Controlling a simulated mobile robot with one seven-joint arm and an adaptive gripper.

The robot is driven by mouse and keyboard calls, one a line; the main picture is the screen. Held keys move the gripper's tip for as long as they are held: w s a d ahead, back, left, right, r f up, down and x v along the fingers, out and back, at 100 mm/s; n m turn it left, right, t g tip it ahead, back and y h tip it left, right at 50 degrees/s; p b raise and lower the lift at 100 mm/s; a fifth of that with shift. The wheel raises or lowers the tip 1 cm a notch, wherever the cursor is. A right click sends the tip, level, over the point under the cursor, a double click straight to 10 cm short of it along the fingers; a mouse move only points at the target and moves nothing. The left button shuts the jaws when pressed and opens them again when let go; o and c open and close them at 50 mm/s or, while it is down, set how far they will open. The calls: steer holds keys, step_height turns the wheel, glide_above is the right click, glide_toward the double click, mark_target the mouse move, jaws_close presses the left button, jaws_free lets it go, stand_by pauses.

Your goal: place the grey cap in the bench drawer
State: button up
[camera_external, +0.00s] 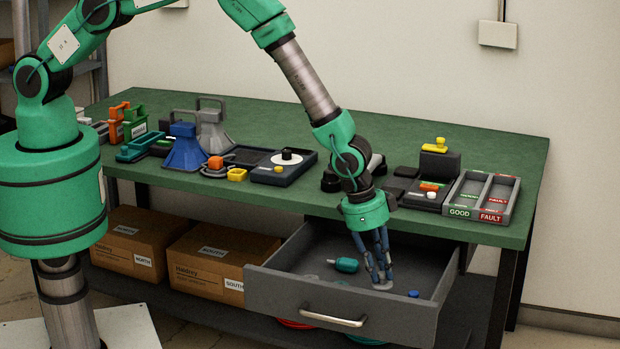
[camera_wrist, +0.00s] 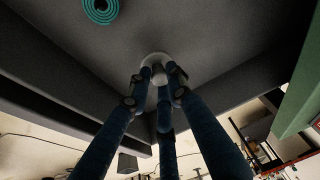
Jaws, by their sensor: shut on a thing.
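The bench drawer (camera_external: 275,293) is pulled open under the green bench. My gripper (camera_external: 380,276) points down inside it, over its right half, with its fingers shut on the grey cap (camera_external: 382,287). The cap is low, close to the drawer floor; I cannot tell whether it touches. In the wrist view the pale round cap (camera_wrist: 154,59) sits between the fingertips of my gripper (camera_wrist: 157,76), against the dark drawer floor (camera_wrist: 200,35). The fingers hide part of the cap.
A teal object (camera_external: 346,265) lies in the drawer left of my gripper, and a small blue piece (camera_external: 413,294) lies to the right. The drawer floor between them is mostly free. The bench top (camera_external: 440,226) overhangs the drawer's back. Cardboard boxes (camera_external: 215,262) stand left of the drawer.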

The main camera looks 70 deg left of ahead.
mark_target(380, 277)
steer(key=shift+f, duration=1.8)
steer(key=shift+f+b, duration=0.1)
steer(key=shift+b, duration=0.2)
steer(key=o, duration=0.9)
steer(key=shift+p+v, duration=0.65)
steer(key=shift+v, duration=5.5)
steer(key=shift+w, duration=0.1)
